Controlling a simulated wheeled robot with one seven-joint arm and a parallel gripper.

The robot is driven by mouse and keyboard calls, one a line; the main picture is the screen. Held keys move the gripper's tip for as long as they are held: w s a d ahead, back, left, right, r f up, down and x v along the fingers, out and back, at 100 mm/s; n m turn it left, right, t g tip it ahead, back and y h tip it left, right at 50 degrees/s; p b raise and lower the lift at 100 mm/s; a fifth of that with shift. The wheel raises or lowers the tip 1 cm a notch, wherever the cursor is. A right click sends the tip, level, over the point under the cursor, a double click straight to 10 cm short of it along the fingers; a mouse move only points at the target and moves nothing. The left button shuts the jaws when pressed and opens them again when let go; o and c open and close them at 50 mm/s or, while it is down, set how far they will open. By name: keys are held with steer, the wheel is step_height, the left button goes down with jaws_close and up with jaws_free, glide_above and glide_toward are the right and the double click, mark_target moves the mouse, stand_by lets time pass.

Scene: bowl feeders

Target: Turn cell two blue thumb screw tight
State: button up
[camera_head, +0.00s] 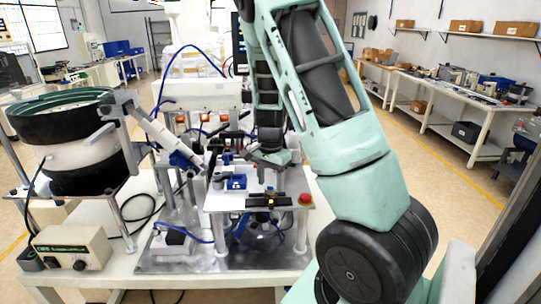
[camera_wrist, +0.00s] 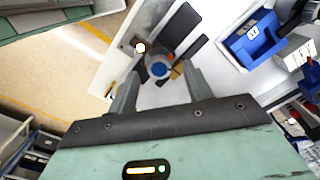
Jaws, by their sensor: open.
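A round blue-topped knob on a grey collar, which looks like the blue thumb screw (camera_wrist: 158,70), shows in the wrist view. It lies between and just beyond the fingertips of my gripper (camera_wrist: 160,82). The fingers are open, one to each side, and nothing is held. I cannot tell the exact height gap to the knob. In the head view my gripper (camera_head: 268,158) points down over the small work plate (camera_head: 225,203); the screw is too small to make out clearly there.
A blue fixture (camera_head: 237,182) stands on the plate; a blue block (camera_wrist: 255,38) shows right in the wrist view. A red button (camera_head: 305,198) sits at the plate's right front corner. A bowl feeder (camera_head: 65,118) and a control box (camera_head: 72,247) stand left.

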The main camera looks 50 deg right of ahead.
mark_target(270, 188)
step_height(270, 188, up, 16)
steer(key=b, duration=0.1)
steer(key=shift+r, duration=0.15)
stand_by(0.6)
steer(key=a+f+n+b, duration=0.15)
steer(key=a+n, duration=0.25)
steer(key=a, duration=0.4)
steer(key=a+f+n+y+b, duration=0.1)
steer(key=a+f+n, duration=0.2)
steer(key=a, duration=0.5)
steer(key=a+f+n+b, duration=0.15)
steer(key=a+n, duration=0.25)
steer(key=a, duration=0.4)
steer(key=s+a+f+n+b, duration=0.1)
steer(key=s+a+f+n, duration=0.2)
steer(key=s+a+n, duration=0.4)
steer(key=s+a+f+n+b, duration=0.1)
steer(key=s+a+f+n, duration=0.3)
steer(key=s+a+n, duration=0.3)
steer(key=s+a, duration=0.3)
steer(key=shift+s, duration=0.3)
steer(key=shift+f, duration=0.1)
